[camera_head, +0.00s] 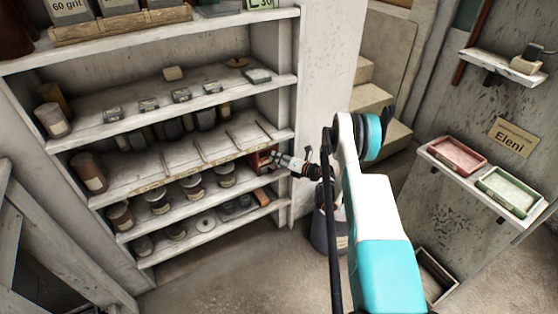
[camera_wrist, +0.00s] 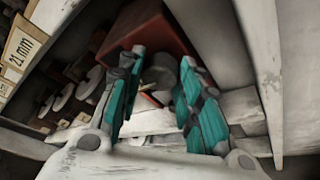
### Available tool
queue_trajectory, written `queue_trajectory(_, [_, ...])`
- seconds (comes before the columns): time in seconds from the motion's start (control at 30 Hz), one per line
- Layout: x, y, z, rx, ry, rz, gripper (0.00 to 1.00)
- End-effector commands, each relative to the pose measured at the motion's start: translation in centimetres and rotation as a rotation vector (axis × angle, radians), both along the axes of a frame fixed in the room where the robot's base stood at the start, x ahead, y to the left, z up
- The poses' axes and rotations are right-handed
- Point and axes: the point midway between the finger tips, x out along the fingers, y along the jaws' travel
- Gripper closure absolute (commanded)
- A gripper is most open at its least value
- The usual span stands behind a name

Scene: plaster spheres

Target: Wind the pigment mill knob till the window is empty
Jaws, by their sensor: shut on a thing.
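The pigment mill looks to be the red-brown box (camera_wrist: 146,32) in the wrist view, standing in a shelf bay. In the head view the red-brown box (camera_head: 263,169) shows small at the right end of a middle shelf, partly behind my gripper. My gripper (camera_wrist: 161,66) reaches into the bay with one teal finger on each side of a round greyish knob (camera_wrist: 164,76) on the box's front. It is shut on the knob. In the head view my gripper (camera_head: 273,159) meets the box from the right. I cannot make out the window or what it holds.
Shelf boards and the white upright (camera_head: 305,120) lie close around my gripper. Jars (camera_head: 192,187) stand left on the shelves. A wall ledge at right bears a red tray (camera_head: 456,157) and a green tray (camera_head: 508,190). A dark bin (camera_head: 322,232) stands below my arm.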

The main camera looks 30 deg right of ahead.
Motion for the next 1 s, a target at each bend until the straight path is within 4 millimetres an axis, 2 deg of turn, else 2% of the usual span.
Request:
queue_trajectory(0.17, [0.03, -0.05, 0.14, 0.001, -0.002, -0.001, 0.91])
queue_trajectory(0.2, [0.03, -0.05, 0.14, 0.001, -0.002, -0.001, 0.58])
queue_trajectory(0.27, [0.03, -0.05, 0.13, 0.0, -0.001, -0.001, 0.47])
queue_trajectory(0.7, [0.01, 0.06, 0.06, -0.046, -0.002, 0.001, 0.47])
queue_trajectory(0.87, [0.03, 0.21, 0.19, -0.231, -0.011, 0.002, 0.47])
queue_trajectory(1.0, [0.02, 0.44, 0.24, -0.483, -0.02, 0.004, 0.47])
